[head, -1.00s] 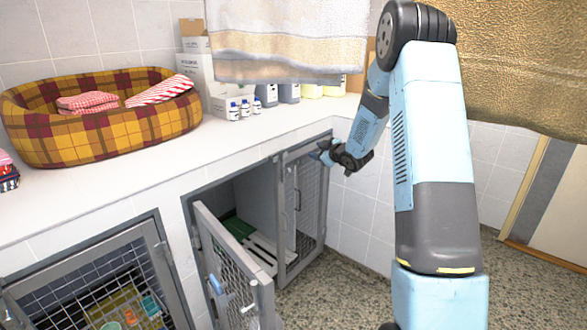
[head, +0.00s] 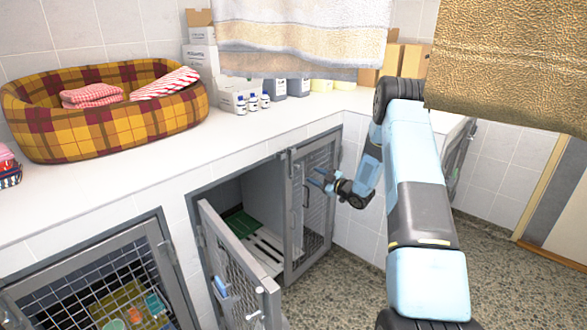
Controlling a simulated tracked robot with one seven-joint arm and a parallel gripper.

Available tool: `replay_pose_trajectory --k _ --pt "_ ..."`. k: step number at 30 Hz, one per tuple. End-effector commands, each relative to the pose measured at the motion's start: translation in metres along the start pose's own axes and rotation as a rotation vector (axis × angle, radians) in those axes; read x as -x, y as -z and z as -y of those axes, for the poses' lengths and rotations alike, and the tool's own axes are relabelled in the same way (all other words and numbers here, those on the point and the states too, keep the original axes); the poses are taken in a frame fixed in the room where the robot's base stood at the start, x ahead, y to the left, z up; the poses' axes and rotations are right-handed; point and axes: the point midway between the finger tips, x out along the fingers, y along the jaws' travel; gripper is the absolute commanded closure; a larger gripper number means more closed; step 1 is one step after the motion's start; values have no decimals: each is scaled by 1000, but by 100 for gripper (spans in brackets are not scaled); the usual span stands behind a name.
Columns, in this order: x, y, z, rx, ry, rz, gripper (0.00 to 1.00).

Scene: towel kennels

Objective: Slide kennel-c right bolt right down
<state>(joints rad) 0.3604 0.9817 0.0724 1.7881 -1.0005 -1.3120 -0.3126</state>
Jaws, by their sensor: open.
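A kennel with two mesh doors stands under the white counter, and I take it as kennel-c, though no label shows. Its right door (head: 311,215) looks shut. Its left door (head: 240,275) swings outward, with a blue-handled fitting (head: 222,287) on it. My gripper (head: 321,178) is open in front of the right door's upper part, with nothing seen in it. The right bolt is not clearly visible; my gripper may cover it. I cannot tell whether the fingers touch the door. A dark upright handle (head: 306,195) shows on that door.
Another mesh kennel door (head: 110,285) stands at lower left. A plaid pet bed (head: 105,120) and small bottles (head: 253,102) sit on the counter (head: 150,165). Towels (head: 300,40) hang above, one gold (head: 510,75) near my arm. Speckled floor (head: 345,290) is clear in front.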

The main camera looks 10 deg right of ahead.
Motion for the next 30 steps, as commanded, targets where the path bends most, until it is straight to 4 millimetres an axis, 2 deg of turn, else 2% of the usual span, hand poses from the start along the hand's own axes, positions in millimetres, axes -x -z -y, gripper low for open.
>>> replay_pose_trajectory --k 12,18,24,30 --pt "-70 -2 -3 0 -4 2 54" --pt "-99 -3 -3 0 -5 4 54" --pt "-113 -3 -3 -1 -5 4 54" --pt "-116 -2 -3 -1 -5 5 54"
